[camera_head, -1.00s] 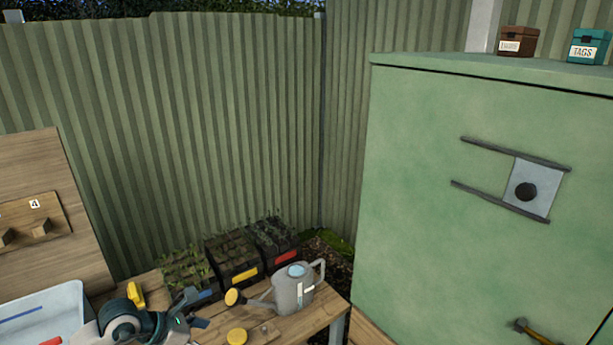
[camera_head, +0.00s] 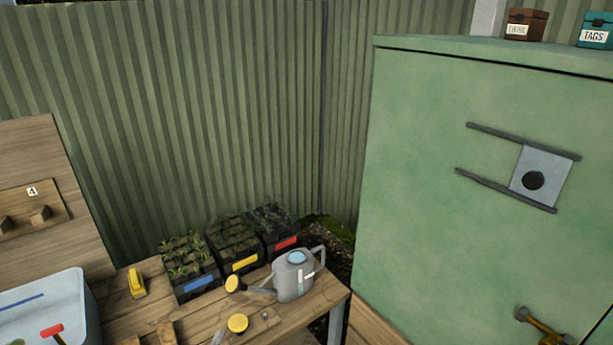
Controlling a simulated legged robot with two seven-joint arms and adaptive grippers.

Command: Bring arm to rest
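Neither of my arms and neither of my grippers shows in the head view. The part of the wooden bench (camera_head: 205,318) where a gripper was seen before is uncovered. On the bench stand a grey watering can (camera_head: 294,277) with a yellow rose at its spout, a yellow tool (camera_head: 136,283) and a round yellow piece (camera_head: 238,323). Wooden pieces at the bottom edge are cut off by the frame.
Seedling trays with blue (camera_head: 198,282), yellow (camera_head: 244,263) and red labels stand behind the can. A pale bin (camera_head: 72,305) is at left. A green cabinet (camera_head: 440,200) fills the right, with a sliding plate (camera_head: 540,165) and a brassy fitting (camera_head: 545,332).

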